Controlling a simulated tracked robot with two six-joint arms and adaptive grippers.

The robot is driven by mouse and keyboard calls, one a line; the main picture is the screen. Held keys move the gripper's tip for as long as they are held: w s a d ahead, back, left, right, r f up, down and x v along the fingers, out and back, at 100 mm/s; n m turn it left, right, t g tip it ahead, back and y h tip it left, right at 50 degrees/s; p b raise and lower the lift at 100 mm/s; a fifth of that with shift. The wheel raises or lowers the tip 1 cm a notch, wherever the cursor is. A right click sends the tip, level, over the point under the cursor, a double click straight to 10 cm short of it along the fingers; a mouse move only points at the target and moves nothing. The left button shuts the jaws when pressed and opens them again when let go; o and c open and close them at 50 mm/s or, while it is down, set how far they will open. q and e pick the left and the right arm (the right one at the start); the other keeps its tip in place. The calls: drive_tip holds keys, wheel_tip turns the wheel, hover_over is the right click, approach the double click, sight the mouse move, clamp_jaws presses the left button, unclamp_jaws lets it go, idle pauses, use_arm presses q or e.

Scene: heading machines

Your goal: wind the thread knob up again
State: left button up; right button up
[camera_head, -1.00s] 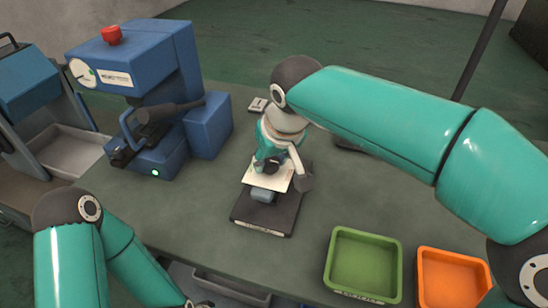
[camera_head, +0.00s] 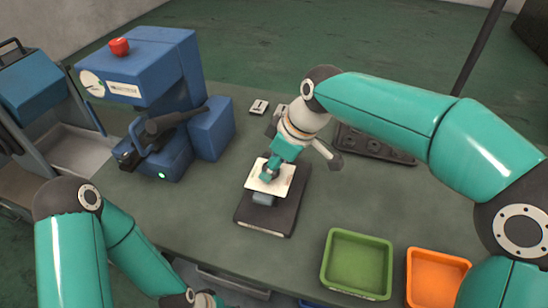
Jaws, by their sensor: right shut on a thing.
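A small fixture with a dark base (camera_head: 267,217) stands on the bench in the middle of the view. It bears a white plate (camera_head: 283,179) with a grey block (camera_head: 262,198) at its front. My right gripper (camera_head: 267,176) points down onto the plate from above and is shut there. I take the thing in its jaws to be the thread knob, but the jaws hide it. My left arm is at the lower left; its gripper's fingers do not show.
A blue machine (camera_head: 150,75) with a red button stands on the left. A green bin (camera_head: 357,290) and an orange bin (camera_head: 437,290) are at the front right. A dark tray with holes (camera_head: 375,143) lies behind my right wrist. Small light pieces (camera_head: 259,107) lie behind the fixture.

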drive_tip(key=n+g+p, duration=0.1)
drive_tip(key=n, duration=0.1)
drive_tip(key=n+g+p, duration=0.1)
drive_tip(key=n+p, duration=0.1)
drive_tip(key=n, duration=0.1)
drive_tip(key=shift+w+r+n, duration=0.15)
drive_tip(key=shift+n, duration=0.15)
drive_tip(key=shift+n+g+p, duration=0.9)
drive_tip(key=shift+n+p, duration=0.75)
drive_tip(key=shift+n, duration=0.65)
drive_tip(key=o, duration=1.1)
drive_tip(key=shift+w, duration=0.1)
drive_tip(key=shift+v, duration=5.8)
